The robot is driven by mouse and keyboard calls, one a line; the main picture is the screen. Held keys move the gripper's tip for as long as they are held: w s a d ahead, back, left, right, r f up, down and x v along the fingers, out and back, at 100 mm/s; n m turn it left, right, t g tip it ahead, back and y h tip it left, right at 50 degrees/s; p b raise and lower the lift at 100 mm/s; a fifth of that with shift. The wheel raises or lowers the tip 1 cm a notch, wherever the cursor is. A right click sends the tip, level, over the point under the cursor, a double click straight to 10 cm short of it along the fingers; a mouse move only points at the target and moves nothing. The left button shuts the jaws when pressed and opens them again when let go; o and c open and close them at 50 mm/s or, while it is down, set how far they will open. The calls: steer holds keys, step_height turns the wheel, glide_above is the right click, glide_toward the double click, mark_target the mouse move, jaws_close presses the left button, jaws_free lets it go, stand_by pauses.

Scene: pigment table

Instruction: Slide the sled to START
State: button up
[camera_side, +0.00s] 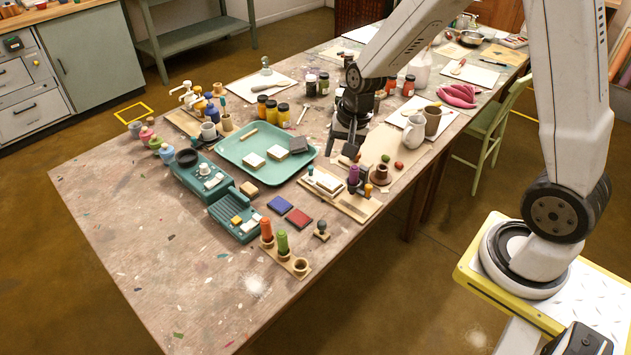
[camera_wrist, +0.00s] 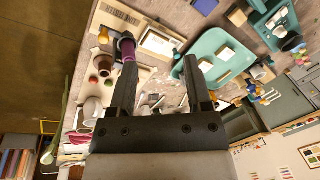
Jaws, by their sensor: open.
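No START mark can be read, and I cannot tell for certain which piece is the sled. Part of a teal unit shows at the top right in the wrist view (camera_wrist: 284,38). My gripper (camera_side: 341,151) hangs over the table between the teal tray and the brown mat, right of both units. Its fingers are apart and empty in the wrist view (camera_wrist: 160,54).
A teal tray (camera_side: 231,146) with pale blocks lies left of my gripper. Blue (camera_side: 280,205) and red (camera_side: 298,218) pads lie nearer. The table's left front is mostly clear.

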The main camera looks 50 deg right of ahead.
steer(key=w+d+f+m+y, duration=0.1)
steer(key=w+d+f+m, duration=0.4)
steer(key=w+m, duration=0.4)
steer(key=m+t+y, duration=0.1)
steer(key=m, duration=0.7)
glide_toward(311, 166)
steer(key=shift+f, duration=0.4)
steer(key=shift+a+f, duration=0.1)
steer(key=shift+f, duration=0.05)
steer(key=shift+x, duration=3.7)
steer(key=shift+a, duration=0.1)
jaws_close()
